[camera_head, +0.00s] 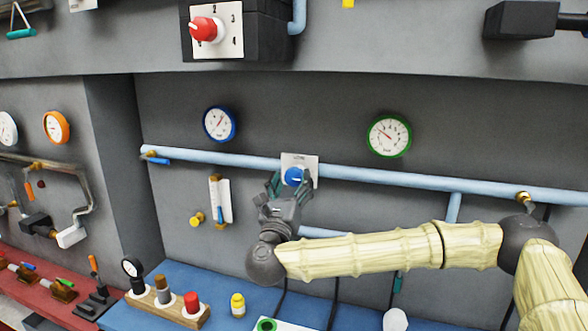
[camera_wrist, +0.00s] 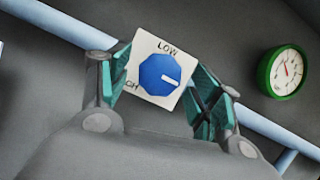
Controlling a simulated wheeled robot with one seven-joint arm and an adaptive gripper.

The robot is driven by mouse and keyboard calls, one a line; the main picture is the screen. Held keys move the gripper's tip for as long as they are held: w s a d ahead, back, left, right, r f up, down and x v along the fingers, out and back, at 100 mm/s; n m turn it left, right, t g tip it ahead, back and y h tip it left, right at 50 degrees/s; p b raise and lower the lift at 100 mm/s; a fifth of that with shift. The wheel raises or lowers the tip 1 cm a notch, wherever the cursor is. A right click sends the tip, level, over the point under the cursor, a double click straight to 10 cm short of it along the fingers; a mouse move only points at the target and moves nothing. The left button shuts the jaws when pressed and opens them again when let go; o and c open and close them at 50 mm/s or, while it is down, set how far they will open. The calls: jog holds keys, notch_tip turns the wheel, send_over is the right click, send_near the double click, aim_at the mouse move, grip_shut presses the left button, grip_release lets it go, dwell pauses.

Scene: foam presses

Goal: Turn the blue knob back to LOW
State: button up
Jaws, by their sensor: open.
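The blue knob (camera_head: 293,176) sits on a white square plate (camera_head: 312,162) on the grey wall, at the light-blue pipe. In the wrist view the blue knob (camera_wrist: 157,75) shows a white mark pointing right and slightly down. The word LOW is at the plate's top and a partly hidden word ending in "GH" is at its lower left. The mark points at neither word. My gripper (camera_wrist: 160,66) is open, with one teal-padded finger on each side of the knob. In the head view my gripper (camera_head: 288,184) reaches up to the knob from below. Finger contact cannot be told.
The light-blue pipe (camera_head: 400,177) runs across the wall. A blue-rimmed gauge (camera_head: 219,123) and a green-rimmed gauge (camera_head: 389,135) hang above it. A red knob (camera_head: 206,29) is on a box higher up. A blue bench (camera_head: 170,272) with several fittings lies below.

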jog(key=shift+p+x, duration=0.45)
jog(key=shift+x, duration=0.95)
jog(key=c, duration=1)
